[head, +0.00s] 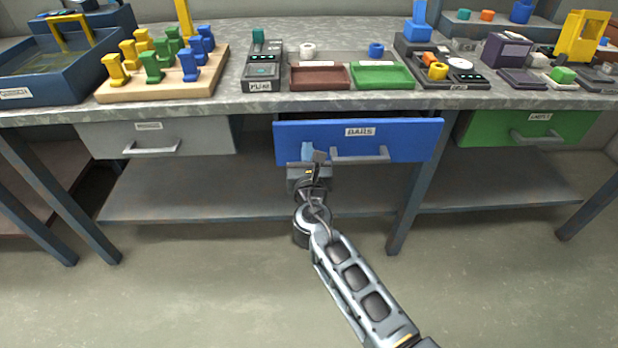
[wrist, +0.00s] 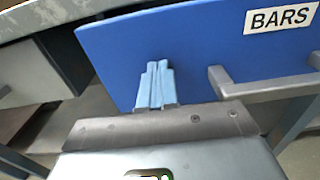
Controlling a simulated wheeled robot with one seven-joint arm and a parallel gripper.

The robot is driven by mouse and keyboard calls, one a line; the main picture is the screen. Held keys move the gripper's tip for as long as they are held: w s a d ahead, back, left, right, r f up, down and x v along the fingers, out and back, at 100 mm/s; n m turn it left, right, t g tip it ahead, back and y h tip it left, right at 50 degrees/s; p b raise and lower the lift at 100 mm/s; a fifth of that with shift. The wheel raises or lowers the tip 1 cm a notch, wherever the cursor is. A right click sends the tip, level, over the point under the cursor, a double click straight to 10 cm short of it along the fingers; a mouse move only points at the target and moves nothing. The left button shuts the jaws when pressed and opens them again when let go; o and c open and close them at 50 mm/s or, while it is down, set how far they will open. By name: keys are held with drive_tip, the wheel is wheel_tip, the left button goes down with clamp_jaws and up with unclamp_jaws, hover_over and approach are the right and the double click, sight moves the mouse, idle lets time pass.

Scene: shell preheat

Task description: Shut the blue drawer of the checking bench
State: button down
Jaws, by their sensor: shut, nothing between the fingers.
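The blue drawer (head: 410,138), labelled BARS, is in the middle under the bench top (head: 330,104). Its front stands a little forward of the bench edge, with a dark gap along its top, so it is partly open. Its grey bar handle (head: 360,155) is right of my gripper (head: 307,152). In the wrist view the blue front (wrist: 190,45) fills the upper part. My gripper's light-blue fingers (wrist: 155,85) are together and empty, pointing at the front's left part, left of the handle (wrist: 270,90). I cannot tell whether the fingertips touch it.
A grey drawer (head: 190,137) is on the left and a green drawer (head: 540,127) on the right. A bench leg (head: 410,200) stands right of my arm. A low shelf (head: 200,195) runs below the drawers. The floor in front is clear.

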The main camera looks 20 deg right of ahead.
sight(307, 136)
drive_tip(key=b+x, duration=0.1)
drive_tip(key=x, duration=0.5)
drive_tip(key=shift+f+b, duration=0.1)
drive_tip(key=shift+b, duration=0.25)
drive_tip(key=shift+w+r, duration=0.1)
drive_tip(key=shift+r, duration=0.15)
drive_tip(key=shift+d, duration=0.1)
